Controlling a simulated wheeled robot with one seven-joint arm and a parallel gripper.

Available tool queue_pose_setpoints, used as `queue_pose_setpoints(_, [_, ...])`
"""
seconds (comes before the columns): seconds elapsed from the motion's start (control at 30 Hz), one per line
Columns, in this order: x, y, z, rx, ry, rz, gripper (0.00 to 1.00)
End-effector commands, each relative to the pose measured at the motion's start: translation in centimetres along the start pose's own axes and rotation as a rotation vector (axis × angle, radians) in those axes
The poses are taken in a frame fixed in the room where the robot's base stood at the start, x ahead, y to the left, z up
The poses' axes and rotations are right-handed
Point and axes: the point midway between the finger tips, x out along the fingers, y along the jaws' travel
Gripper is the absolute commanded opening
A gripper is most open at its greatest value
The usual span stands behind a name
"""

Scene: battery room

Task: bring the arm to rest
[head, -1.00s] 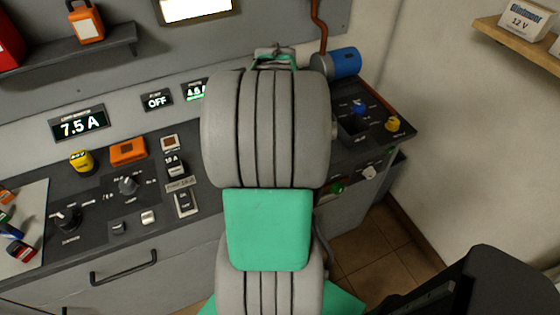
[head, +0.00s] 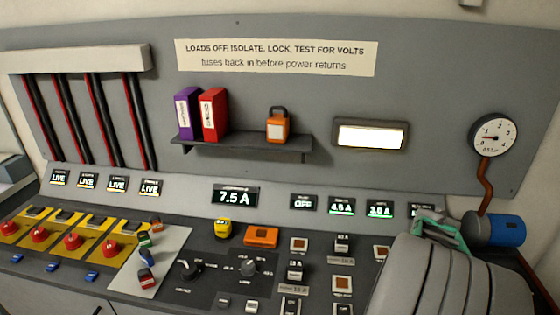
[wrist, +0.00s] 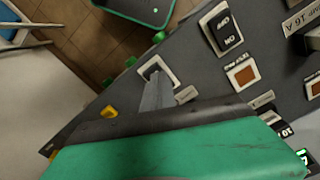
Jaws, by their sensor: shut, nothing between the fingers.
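My arm (head: 440,285) fills the lower right of the head view, grey and bent over the right end of the control desk. A green and grey part at its far end (head: 440,228) shows just behind it, but the fingertips are hidden there. In the wrist view my gripper (wrist: 155,85) is shut and empty. Its grey fingers overlap a white-framed fitting (wrist: 153,66) on the dark desk panel; I cannot tell if they touch it.
The desk carries switches, knobs, an orange box (head: 261,236) and several red handles on yellow plates. A shelf (head: 245,146) holds binders and an orange padlock (head: 278,126). A blue cylinder (head: 498,229) and a gauge (head: 494,134) stand close to my arm at right.

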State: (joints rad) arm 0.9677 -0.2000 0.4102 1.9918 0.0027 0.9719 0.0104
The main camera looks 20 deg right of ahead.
Motion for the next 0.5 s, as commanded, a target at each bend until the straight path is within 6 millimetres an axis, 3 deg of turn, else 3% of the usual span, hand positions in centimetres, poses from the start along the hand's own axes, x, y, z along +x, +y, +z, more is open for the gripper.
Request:
queue_pose_setpoints(0.07, [0.0, -0.3, 2.0, -0.023, 0.007, 0.001, 0.0])
queue_pose_setpoints(0.13, [-0.3, -2.0, 3.6, -0.088, 0.028, 0.002, 0.0])
queue_pose_setpoints(0.37, [-2.5, -9.7, 8.6, -0.383, 0.128, -0.009, 0.0])
queue_pose_setpoints(0.5, [-4.7, -15.1, 12.3, -0.613, 0.214, -0.043, 0.0])
